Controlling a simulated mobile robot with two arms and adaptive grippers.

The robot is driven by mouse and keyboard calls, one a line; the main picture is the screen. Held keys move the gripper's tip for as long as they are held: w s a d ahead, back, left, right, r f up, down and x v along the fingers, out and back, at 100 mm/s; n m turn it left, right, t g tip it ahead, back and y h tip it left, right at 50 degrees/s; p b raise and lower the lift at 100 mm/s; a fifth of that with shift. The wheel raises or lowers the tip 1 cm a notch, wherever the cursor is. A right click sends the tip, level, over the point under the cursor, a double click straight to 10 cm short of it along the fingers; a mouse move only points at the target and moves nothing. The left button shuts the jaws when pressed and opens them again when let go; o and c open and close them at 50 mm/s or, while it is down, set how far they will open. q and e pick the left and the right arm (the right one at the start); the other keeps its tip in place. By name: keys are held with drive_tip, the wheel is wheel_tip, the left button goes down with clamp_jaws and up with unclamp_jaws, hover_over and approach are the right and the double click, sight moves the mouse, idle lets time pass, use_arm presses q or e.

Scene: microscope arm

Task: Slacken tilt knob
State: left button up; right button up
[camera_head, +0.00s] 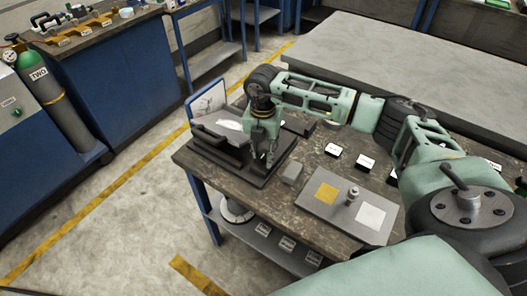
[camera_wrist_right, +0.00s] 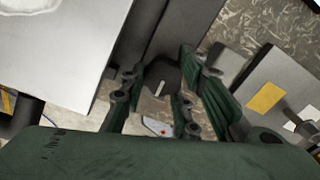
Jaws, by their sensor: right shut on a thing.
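My right gripper (camera_head: 265,152) reaches over the dark microscope stand (camera_head: 252,174) at the table's left end. In the right wrist view its green fingers stand on both sides of a dark knob (camera_wrist_right: 161,84) with a pale line on its face, taken to be the tilt knob. The fingers are shut on it, and they hide its sides. In the head view the knob is hidden behind the gripper. A grey plate with a white patch (camera_head: 228,125) lies just left of the gripper. My left gripper is in no view.
A blue-framed panel (camera_head: 207,101) stands behind the stand. A small grey block (camera_head: 292,172) lies right of it. A grey tray (camera_head: 322,205) bears a yellow square, a white square and a metal piece (camera_head: 353,194). Small label cards (camera_head: 366,161) stand behind. The floor at left is clear.

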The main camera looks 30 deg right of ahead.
sight(263, 156)
drive_tip(key=n+b, duration=0.1)
drive_tip(key=n, duration=0.2)
drive_tip(key=shift+w+a+b, duration=0.2)
drive_tip(key=shift+b, duration=0.2)
drive_tip(key=n+b, duration=0.2)
drive_tip(key=n, duration=0.2)
drive_tip(key=shift+s+a+n, duration=0.1)
drive_tip(key=shift+n, duration=0.2)
drive_tip(key=n+b, duration=0.2)
drive_tip(key=n, duration=0.2)
drive_tip(key=shift+s, duration=0.15)
drive_tip(key=shift+s+n+b, duration=0.15)
drive_tip(key=shift+n+b, duration=0.75)
drive_tip(key=shift+n, duration=0.7)
drive_tip(key=o, duration=1)
drive_tip(key=shift+s+a+r, duration=0.1)
wheel_tip(263, 156, up, 12)
drive_tip(key=shift+f, duration=0.1)
